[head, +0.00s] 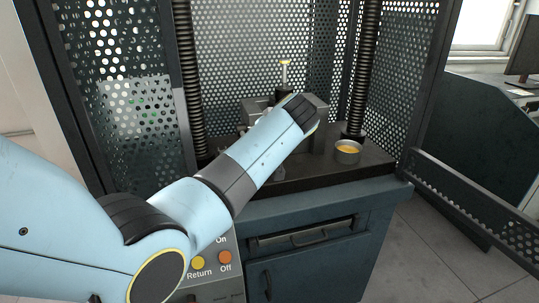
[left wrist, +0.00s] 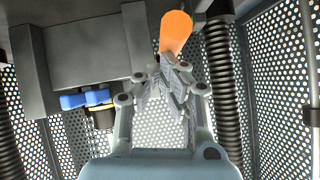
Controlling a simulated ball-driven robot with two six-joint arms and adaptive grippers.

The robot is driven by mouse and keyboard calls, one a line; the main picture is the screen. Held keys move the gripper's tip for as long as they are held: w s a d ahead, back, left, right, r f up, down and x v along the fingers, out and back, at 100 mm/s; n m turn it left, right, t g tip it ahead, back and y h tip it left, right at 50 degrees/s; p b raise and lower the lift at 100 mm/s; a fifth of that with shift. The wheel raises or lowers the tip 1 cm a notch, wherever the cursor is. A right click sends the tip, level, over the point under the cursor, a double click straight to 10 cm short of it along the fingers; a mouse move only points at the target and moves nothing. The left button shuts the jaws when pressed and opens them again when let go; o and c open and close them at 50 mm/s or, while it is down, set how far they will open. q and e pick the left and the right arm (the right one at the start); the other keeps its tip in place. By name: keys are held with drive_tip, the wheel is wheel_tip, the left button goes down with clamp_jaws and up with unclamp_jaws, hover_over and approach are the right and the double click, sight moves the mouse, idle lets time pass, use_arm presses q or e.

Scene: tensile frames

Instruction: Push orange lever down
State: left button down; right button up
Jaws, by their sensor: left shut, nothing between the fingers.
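The orange lever (left wrist: 175,32) shows in the left wrist view as a rounded orange piece at the top middle, beside a dark upright column. My left gripper (left wrist: 174,64) is shut and empty, its fingertips just below the lever in the picture. I cannot tell whether they touch it. In the head view my left arm reaches across the tensile frame, and its wrist covers the middle of the machine. The lever and my left gripper cannot be made out there. My right gripper is in neither view.
Perforated guards (head: 260,45) and ribbed columns (head: 361,65) enclose the work area. A round cup with a yellow inside (head: 347,151) stands at the right of the dark bed. A yellow Return button (head: 198,263) and an orange Off button (head: 225,257) sit on the front panel.

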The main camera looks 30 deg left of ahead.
use_arm(q)
drive_tip(key=shift+t+y, duration=0.5)
drive_tip(key=shift+y, duration=0.2)
drive_tip(key=f+b, duration=0.4)
drive_tip(key=b, duration=0.1)
drive_tip(key=shift+s+a+f, duration=0.15)
drive_tip(key=shift+s+f, duration=0.05)
drive_tip(key=shift+f, duration=0.05)
drive_tip(key=shift+f+b, duration=0.6)
drive_tip(key=shift+b, duration=0.15)
drive_tip(key=shift+f, duration=0.15)
drive_tip(key=shift+b, duration=0.3)
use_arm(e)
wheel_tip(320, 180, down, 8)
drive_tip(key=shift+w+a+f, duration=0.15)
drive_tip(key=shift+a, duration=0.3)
use_arm(q)
drive_tip(key=shift+f, duration=0.1)
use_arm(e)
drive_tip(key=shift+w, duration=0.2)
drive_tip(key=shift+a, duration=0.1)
